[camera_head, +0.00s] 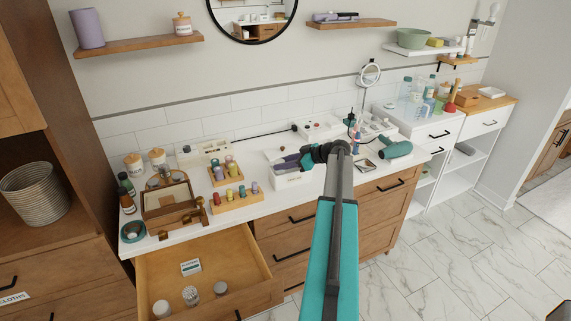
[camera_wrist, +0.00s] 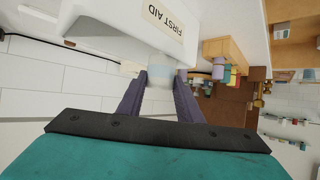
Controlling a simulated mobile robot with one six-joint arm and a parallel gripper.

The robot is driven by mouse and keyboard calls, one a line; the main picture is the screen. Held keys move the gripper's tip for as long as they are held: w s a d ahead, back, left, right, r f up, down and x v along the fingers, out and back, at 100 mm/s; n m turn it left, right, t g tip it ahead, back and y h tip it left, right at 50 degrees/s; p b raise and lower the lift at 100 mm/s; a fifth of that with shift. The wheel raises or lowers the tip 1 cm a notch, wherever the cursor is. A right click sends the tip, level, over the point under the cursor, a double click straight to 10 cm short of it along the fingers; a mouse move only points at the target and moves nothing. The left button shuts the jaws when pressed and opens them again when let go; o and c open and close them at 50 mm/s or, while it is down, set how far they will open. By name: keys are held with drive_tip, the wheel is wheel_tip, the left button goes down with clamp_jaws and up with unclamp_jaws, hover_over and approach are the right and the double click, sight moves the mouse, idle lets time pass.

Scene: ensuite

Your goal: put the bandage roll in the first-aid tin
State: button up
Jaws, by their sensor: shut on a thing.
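The first-aid tin is a white box (camera_head: 293,181) on the middle of the counter. In the wrist view it fills the upper left, with its "FIRST AID" label (camera_wrist: 163,19) turned over. My gripper (camera_head: 283,163) has purple fingers and is at the tin in the head view. In the wrist view my gripper (camera_wrist: 161,82) is shut on a pale whitish-blue cylinder, the bandage roll (camera_wrist: 160,68). The roll overlaps the tin's edge in that view; I cannot tell whether they touch. The roll cannot be made out in the head view.
Racks of small coloured bottles (camera_head: 237,201) stand left of the tin. A teal hairdryer (camera_head: 396,149) lies to the right, near a small round mirror (camera_head: 369,75). A wooden drawer (camera_head: 160,262) stands open below, holding jars. A wooden box (camera_head: 168,197) sits at the left.

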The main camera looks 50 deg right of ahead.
drive_tip(key=shift+f+b, duration=0.4)
drive_tip(key=shift+b, duration=0.15)
drive_tip(key=o, duration=1)
drive_tip(key=shift+r, duration=0.25)
drive_tip(key=shift+r+p, duration=0.55)
drive_tip(key=shift+p, duration=0.6)
drive_tip(key=b+v, duration=0.4)
drive_tip(key=v, duration=0.8)
drive_tip(key=shift+f, duration=0.2)
